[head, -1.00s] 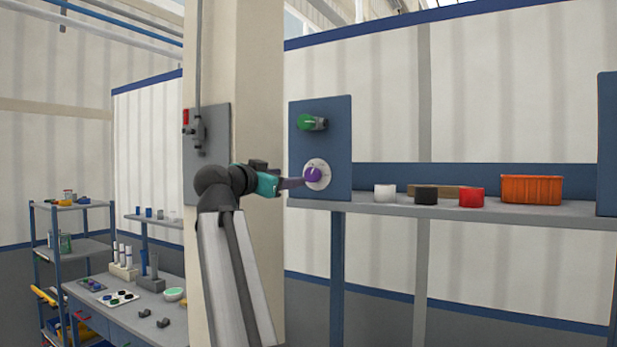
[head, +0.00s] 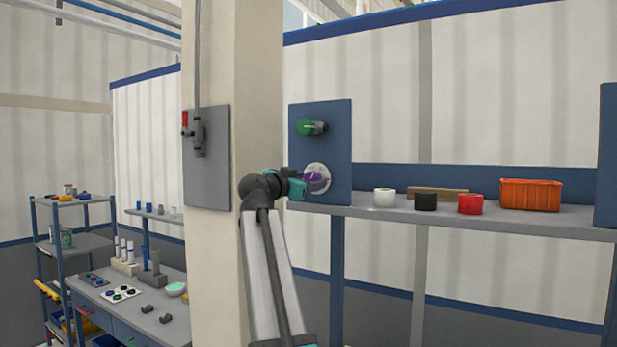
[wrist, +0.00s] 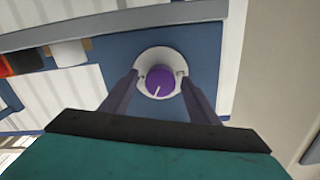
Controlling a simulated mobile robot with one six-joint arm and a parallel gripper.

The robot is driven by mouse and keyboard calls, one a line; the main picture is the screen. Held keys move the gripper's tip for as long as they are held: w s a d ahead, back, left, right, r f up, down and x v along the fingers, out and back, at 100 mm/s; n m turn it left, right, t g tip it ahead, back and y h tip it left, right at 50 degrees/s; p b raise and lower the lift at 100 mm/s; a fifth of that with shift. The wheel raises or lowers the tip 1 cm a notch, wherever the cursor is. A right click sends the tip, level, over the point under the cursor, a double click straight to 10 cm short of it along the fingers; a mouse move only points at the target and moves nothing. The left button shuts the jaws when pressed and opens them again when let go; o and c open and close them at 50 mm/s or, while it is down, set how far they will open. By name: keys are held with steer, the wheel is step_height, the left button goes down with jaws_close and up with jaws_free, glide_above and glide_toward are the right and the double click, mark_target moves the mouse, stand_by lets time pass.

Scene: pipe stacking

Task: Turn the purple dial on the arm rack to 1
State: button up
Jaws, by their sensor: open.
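The purple dial (head: 317,177) sits on a pale round plate on the blue panel, at the left end of the shelf rack. In the wrist view the dial (wrist: 160,82) shows a white pointer line towards the lower part of the picture. The marks on its plate are too small to read. My gripper (wrist: 158,90) is open, with one dark finger on each side of the dial in that view. I cannot tell whether the fingers touch it. In the head view my gripper (head: 312,183) partly covers the dial.
A green knob (head: 312,127) is above the dial on the same panel. The shelf (head: 500,217) to the right holds a white cup (head: 384,197), a black cup (head: 425,201), a red cup (head: 470,204) and an orange bin (head: 531,194). A pillar (head: 255,100) stands left of the panel.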

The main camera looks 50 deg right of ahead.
steer(key=shift+w+d, duration=0.1)
steer(key=shift+d, duration=0.4)
steer(key=c, duration=0.9)
steer(key=shift+a, duration=0.35)
steer(key=shift+c, duration=0.7)
steer(key=shift+d, duration=0.25)
